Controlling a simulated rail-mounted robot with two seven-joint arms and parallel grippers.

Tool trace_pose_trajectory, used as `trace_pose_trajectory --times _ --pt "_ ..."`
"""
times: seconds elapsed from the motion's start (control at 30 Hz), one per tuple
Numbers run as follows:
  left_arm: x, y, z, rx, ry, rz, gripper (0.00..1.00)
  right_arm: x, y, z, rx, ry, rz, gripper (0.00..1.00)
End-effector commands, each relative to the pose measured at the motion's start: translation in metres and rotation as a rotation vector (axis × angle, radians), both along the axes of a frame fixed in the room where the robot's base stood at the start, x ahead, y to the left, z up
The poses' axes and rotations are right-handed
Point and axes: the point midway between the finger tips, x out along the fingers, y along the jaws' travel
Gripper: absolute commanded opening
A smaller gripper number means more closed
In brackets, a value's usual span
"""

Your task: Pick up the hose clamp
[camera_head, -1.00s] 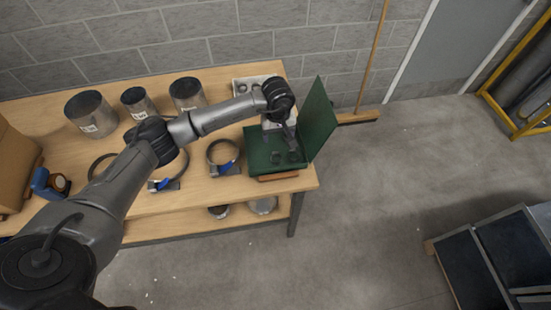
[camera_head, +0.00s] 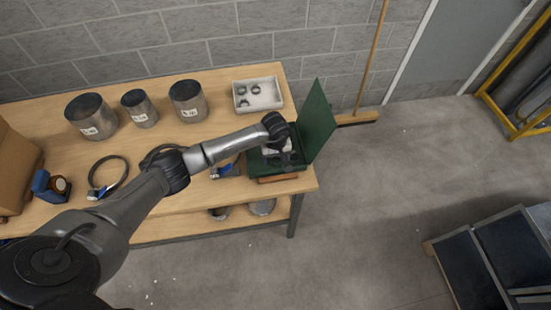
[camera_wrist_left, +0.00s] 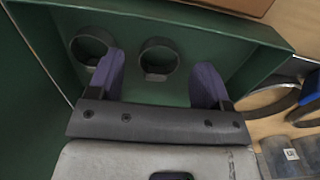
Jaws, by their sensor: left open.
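Two small grey ring-shaped clamps lie in an open green case (camera_head: 262,171) at the table's right end. In the left wrist view one clamp (camera_wrist_left: 156,75) lies between my fingers, and the other (camera_wrist_left: 75,50) is to the left of the left finger, both on the case floor (camera_wrist_left: 190,45). My left gripper (camera_wrist_left: 160,68) is open, its two purple fingers apart and pointing into the case. In the head view the gripper (camera_head: 280,150) is over the case and partly hides the clamps. My right gripper is not in view.
Larger band clamps with blue parts lie on the table, one at left (camera_head: 107,178). Several metal cylinders (camera_head: 188,102) and a white tray (camera_head: 258,95) with small rings stand behind. The case's raised lid (camera_head: 318,120) is close to the gripper's right.

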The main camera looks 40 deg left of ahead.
Motion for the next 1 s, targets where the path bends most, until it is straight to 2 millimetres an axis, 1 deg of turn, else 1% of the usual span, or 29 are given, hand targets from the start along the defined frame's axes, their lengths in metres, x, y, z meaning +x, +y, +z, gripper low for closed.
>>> trace_pose_trajectory --times 0.03,0.13,0.43,0.47,1.0 --pt "0.0002 -0.0004 -0.0060 -0.002 0.001 0.001 0.72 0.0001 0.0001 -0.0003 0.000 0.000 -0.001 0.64" --pt "0.0004 -0.0006 -0.0125 -0.001 0.000 0.001 0.72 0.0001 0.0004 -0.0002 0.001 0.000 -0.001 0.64" --pt "0.0005 0.0002 -0.0157 0.000 -0.001 0.000 0.72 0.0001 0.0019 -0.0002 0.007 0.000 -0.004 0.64" --pt "0.0005 0.0001 -0.0157 0.000 -0.001 0.000 0.70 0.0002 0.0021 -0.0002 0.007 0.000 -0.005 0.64" --pt "0.0005 0.0001 -0.0154 0.000 -0.001 0.000 0.19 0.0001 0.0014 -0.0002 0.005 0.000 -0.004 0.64"
